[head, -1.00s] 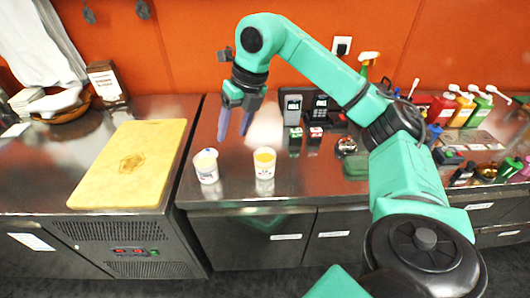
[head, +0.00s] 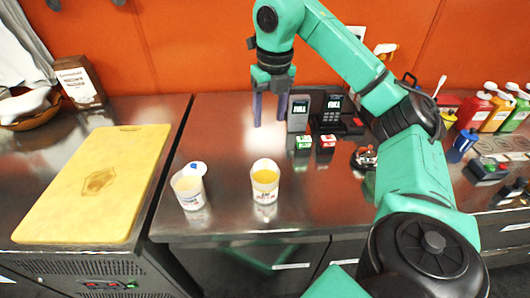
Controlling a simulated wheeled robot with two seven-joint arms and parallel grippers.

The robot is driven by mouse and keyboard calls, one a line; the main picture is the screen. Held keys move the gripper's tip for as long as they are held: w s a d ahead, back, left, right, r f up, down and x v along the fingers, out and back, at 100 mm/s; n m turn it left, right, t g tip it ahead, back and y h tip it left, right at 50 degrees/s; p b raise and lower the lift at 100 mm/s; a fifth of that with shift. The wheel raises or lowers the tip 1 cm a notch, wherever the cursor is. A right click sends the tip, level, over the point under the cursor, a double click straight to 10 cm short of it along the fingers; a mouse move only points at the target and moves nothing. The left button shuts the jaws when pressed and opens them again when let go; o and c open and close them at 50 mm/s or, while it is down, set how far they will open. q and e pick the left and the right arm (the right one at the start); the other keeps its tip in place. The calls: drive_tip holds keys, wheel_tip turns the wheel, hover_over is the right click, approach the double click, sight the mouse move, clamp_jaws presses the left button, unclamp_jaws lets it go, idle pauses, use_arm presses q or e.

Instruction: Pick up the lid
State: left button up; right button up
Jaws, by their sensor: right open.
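A small white disc with a blue mark (head: 196,168), which looks like the lid, shows just behind the left cup (head: 189,191). The cup hides part of it, and I cannot tell whether the two touch. The left cup is white with pale contents. A second white cup (head: 265,183) with yellow contents stands to its right. My right gripper (head: 269,112) points down over the counter, behind and above the cups, to the right of the lid. Its two fingers are apart with nothing between them. My left gripper is out of view.
A yellow cutting board (head: 98,185) lies on the left counter. Card terminals (head: 299,113), small green and red boxes (head: 304,143), and several sauce bottles (head: 474,112) stand to the right. Bare steel counter (head: 222,130) lies between the lid and the back wall.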

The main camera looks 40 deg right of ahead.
drive_tip(key=f+b, duration=0.1)
drive_tip(key=f, duration=0.4)
drive_tip(key=w+f+b, duration=0.1)
drive_tip(key=f+b, duration=0.1)
drive_tip(key=f, duration=0.4)
drive_tip(key=w+f+b, duration=0.1)
drive_tip(key=f+b, duration=0.1)
drive_tip(key=f, duration=0.3)
drive_tip(key=shift+d+f, duration=0.2)
drive_tip(key=shift+f, duration=0.15)
clamp_jaws()
